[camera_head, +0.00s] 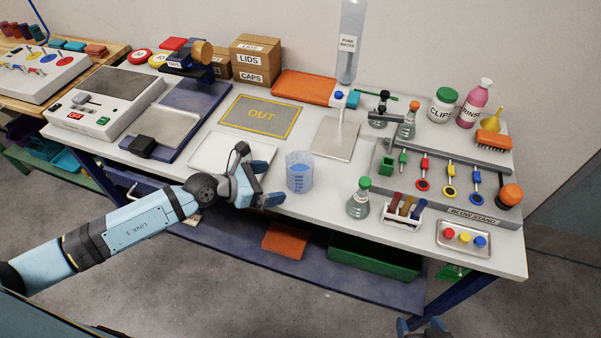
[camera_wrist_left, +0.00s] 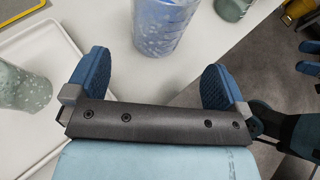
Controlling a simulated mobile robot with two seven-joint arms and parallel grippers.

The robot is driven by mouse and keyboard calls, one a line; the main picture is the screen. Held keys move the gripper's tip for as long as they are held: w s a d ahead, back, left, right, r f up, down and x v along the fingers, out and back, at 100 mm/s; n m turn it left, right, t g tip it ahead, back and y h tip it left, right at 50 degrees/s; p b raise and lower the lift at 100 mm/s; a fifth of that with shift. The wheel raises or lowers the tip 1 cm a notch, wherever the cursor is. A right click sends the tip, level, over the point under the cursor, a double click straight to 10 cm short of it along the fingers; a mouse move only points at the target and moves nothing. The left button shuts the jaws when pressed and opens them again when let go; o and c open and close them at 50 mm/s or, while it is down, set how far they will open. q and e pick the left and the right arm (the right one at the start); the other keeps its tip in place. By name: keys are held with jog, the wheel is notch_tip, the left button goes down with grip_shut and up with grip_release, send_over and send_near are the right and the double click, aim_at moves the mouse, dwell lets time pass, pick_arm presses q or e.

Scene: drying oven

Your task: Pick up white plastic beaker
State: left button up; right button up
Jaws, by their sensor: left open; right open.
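The white plastic beaker (camera_head: 299,173) looks translucent, with blue markings and a bluish inside. It stands upright on the white bench near the front edge. My left gripper (camera_head: 269,184) is open just left of the beaker, its fingers pointing towards it. In the left wrist view the beaker (camera_wrist_left: 162,28) is ahead of my left gripper (camera_wrist_left: 157,78), roughly between the lines of the two fingers and apart from them. My right gripper (camera_head: 425,326) is only partly in view at the bottom edge, in front of the bench and away from the beaker.
A white tray (camera_head: 213,166) lies left of the beaker; a speckled vessel (camera_wrist_left: 22,92) stands on it in the wrist view. A green-capped flask (camera_head: 358,205) and a rack of coloured items (camera_head: 402,219) stand to the right. A grey plate (camera_head: 334,139) lies behind.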

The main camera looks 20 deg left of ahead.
aim_at(288, 176)
pick_arm(q)
jog(key=shift+x, duration=1.2)
jog(key=shift+w+d, duration=0.4)
jog(key=x, duration=0.4)
jog(key=shift+w+d+r, duration=0.15)
jog(key=shift+w+d, duration=0.05)
jog(key=shift+w, duration=0.15)
jog(key=c, duration=1.1)
jog(key=shift+r+p, duration=0.2)
jog(key=shift+p, duration=0.1)
